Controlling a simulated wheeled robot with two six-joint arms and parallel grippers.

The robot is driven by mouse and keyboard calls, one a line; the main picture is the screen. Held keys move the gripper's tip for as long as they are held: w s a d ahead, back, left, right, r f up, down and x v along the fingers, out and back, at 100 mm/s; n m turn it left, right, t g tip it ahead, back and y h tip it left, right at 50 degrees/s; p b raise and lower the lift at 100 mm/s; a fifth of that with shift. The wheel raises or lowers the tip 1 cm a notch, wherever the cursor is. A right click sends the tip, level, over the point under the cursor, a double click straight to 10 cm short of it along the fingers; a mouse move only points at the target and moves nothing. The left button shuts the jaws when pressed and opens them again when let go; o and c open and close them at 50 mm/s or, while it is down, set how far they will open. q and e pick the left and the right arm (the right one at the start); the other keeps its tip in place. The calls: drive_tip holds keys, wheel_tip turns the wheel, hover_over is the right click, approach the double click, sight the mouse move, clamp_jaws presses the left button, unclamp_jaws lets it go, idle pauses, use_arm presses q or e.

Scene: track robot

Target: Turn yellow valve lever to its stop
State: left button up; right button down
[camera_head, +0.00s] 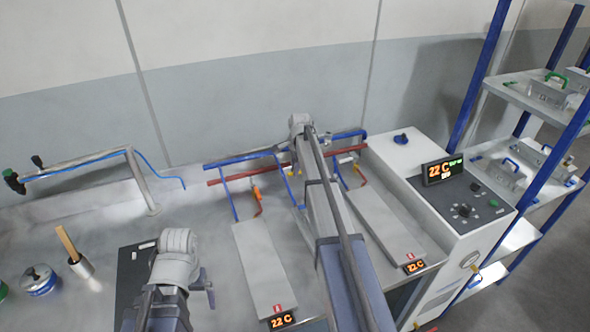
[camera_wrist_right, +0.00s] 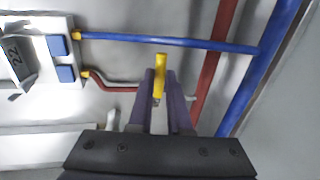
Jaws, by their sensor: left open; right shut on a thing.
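The yellow valve lever (camera_wrist_right: 161,64) shows in the right wrist view, its end standing up between the two fingers. My right gripper (camera_wrist_right: 160,90) is shut on it. The lever lies close to the red pipe (camera_wrist_right: 218,60). In the head view my right arm reaches over the bench to the pipes at the back, and I cannot make out the gripped lever there. My left gripper (camera_head: 207,286) is open, low over the bench near a dark panel and well away from the pipes; its fingers are hard to make out.
Blue pipes (camera_head: 238,160) and red pipes run along the bench's back. Two pale plates (camera_head: 262,265) with 22 C displays flank my right arm. A control box (camera_head: 455,190) and a shelf rack (camera_head: 520,75) stand at right. A blue tin (camera_head: 40,281) sits at left.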

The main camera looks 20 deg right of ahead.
idle(0.7)
drive_tip(key=n, duration=0.1)
drive_tip(key=s+n, duration=0.1)
drive_tip(key=s+n+y, duration=0.1)
drive_tip(key=n, duration=0.1)
drive_tip(key=shift+s+d, duration=0.1)
drive_tip(key=shift+d, duration=0.2)
drive_tip(key=n, duration=0.1)
drive_tip(key=s+d+n, duration=0.1)
drive_tip(key=n, duration=0.2)
drive_tip(key=shift+s+d+n+g+y, duration=0.15)
drive_tip(key=shift+s+n+g+y, duration=0.15)
drive_tip(key=shift+s+n, duration=0.1)
drive_tip(key=n, duration=0.1)
drive_tip(key=s+d+n, duration=0.1)
drive_tip(key=n, duration=0.1)
drive_tip(key=shift+d+n+y, duration=0.3)
drive_tip(key=shift+s+d+n+g, duration=0.15)
drive_tip(key=shift+d+n+g, duration=0.35)
drive_tip(key=shift+n, duration=0.75)
drive_tip(key=shift+s+d+n+g, duration=0.2)
drive_tip(key=shift+d+n, duration=0.5)
drive_tip(key=shift+n, duration=0.55)
drive_tip(key=c, duration=0.8)
unclamp_jaws()
drive_tip(key=shift+c, duration=0.2)
